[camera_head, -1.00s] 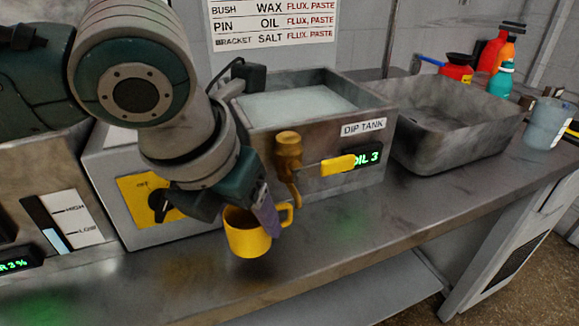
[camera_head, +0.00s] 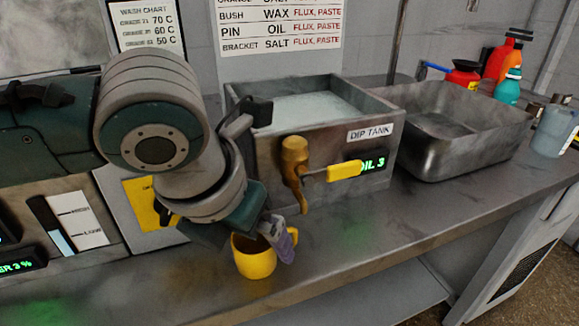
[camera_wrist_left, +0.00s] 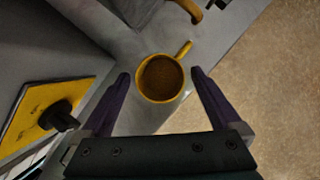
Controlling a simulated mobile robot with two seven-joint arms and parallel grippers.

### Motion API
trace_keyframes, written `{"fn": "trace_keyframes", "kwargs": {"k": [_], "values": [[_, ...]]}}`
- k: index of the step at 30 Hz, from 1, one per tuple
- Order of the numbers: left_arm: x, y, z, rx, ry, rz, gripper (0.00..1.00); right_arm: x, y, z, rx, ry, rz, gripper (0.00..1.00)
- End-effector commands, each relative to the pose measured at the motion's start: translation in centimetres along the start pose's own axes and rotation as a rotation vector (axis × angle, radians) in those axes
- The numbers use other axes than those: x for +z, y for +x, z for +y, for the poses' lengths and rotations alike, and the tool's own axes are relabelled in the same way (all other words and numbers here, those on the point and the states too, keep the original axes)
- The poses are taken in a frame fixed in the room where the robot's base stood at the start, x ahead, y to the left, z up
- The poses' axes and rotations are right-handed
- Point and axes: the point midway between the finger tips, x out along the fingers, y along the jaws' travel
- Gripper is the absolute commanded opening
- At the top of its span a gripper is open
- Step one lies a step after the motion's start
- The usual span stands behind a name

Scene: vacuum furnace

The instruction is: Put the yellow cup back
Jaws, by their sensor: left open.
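The yellow cup (camera_head: 254,265) stands upright on the metal bench, in front of the dip tank and near the bench's front edge. In the left wrist view the cup (camera_wrist_left: 160,88) is seen from above, with a brown inside and its handle toward the upper right. I cannot tell whether the brown is liquid. My left gripper (camera_head: 268,233) is over the cup. Its purple fingers in the wrist view (camera_wrist_left: 161,75) are open, one on each side of the cup with gaps between. My right gripper is not seen.
An empty metal basin (camera_head: 440,150) is to the right. Bottles (camera_head: 508,85) stand at the back right. The bench right of the cup is clear.

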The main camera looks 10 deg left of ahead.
Motion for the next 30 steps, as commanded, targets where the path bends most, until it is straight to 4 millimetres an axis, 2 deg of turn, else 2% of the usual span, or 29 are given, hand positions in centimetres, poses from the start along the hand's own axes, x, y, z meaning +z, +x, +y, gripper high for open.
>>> {"fn": "trace_keyframes", "kwargs": {"k": [12,15,19,25,28,30], "values": [[0.2,-8.6,0.0,0.000,0.001,-0.005,0.98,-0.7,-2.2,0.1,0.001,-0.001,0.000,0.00],[0.2,-10.1,0.0,-0.002,-0.001,-0.004,0.98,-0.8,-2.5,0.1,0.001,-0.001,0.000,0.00],[0.1,-11.3,0.0,-0.001,0.000,-0.002,0.98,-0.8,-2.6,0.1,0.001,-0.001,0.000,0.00],[-0.3,-11.6,-0.6,-0.018,-0.047,-0.001,0.98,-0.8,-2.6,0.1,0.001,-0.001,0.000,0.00],[-1.2,-11.3,-2.6,-0.077,-0.231,0.000,0.98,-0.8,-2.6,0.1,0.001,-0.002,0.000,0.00],[-2.1,-11.3,-4.5,-0.140,-0.466,0.010,0.98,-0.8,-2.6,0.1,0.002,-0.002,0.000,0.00]]}}
